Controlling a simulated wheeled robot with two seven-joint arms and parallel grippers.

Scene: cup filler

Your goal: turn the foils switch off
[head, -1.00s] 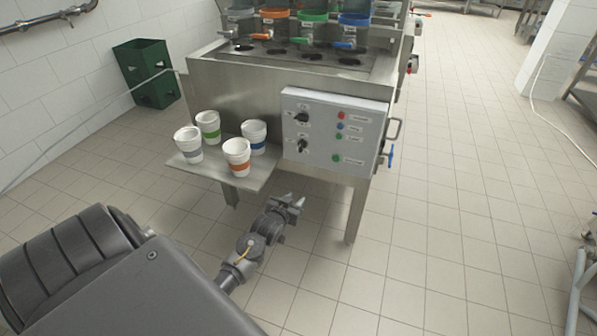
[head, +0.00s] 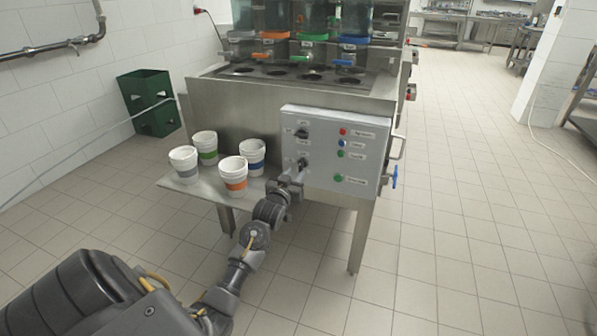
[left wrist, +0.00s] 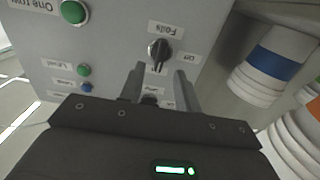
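The foils switch (left wrist: 158,50) is a black rotary knob on the grey control panel (left wrist: 105,35), beside its "Foils" label. An "Off" label is near it on the right in the left wrist view. Its exact setting is hard to tell. In the head view it is the lower knob (head: 303,163), partly hidden by my gripper. My left gripper (left wrist: 158,72) is open, its two fingers apart with tips close to the switch; I cannot tell whether they touch it. The left gripper also shows in the head view (head: 293,174). My right gripper is not in view.
A second black knob (head: 302,133) is above the foils switch. Coloured buttons (head: 341,144) are to the right. A side shelf (head: 205,188) with several paper cups (head: 232,172) is just left of my gripper. A green crate (head: 148,100) stands by the wall.

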